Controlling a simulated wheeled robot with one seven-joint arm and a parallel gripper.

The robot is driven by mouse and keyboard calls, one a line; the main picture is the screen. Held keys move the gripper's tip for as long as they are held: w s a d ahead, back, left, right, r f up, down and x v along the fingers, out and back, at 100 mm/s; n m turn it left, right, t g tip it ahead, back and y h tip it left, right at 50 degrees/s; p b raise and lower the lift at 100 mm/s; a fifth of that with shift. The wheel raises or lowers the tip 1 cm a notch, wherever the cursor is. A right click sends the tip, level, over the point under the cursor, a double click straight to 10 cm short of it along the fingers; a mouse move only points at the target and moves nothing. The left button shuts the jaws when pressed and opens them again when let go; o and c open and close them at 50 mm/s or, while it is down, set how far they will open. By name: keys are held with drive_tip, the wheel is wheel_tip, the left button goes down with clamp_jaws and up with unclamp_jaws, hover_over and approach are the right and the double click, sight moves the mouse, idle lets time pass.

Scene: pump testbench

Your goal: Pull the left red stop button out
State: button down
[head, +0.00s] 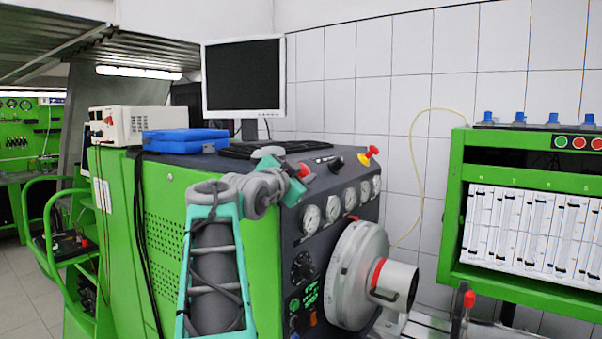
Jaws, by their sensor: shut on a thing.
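The left red stop button (304,169) shows as a small red piece at the top edge of the dark sloped control panel. My gripper (297,172) is at this button and shut on it; the arm comes up from the lower left in front of the green bench. The fingers are small here and the arm's wrist hides part of the button and its base. I cannot tell how far the button stands out from the panel. A second red button on a yellow base (370,154) sits farther right on the panel, apart from my gripper.
A black knob (336,164) sits between the two buttons. Gauges (332,208) line the panel, with a large grey round housing (357,274) below. A monitor (243,78), keyboard (272,149) and blue case (185,140) stand on the green bench (160,230).

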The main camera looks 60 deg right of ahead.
drive_tip(key=shift+s+a+r+b, duration=0.15)
drive_tip(key=shift+s+r+b, duration=0.35)
drive_tip(key=shift+b, duration=0.1)
drive_tip(key=shift+r, duration=0.2)
drive_tip(key=c, duration=0.9)
unclamp_jaws()
drive_tip(key=shift+s, duration=0.1)
drive_tip(key=shift+f, duration=0.1)
drive_tip(key=shift+a, duration=0.3)
drive_tip(key=a+b, duration=0.2)
drive_tip(key=a, duration=0.5)
drive_tip(key=shift+s+b, duration=0.15)
drive_tip(key=shift+b, duration=0.15)
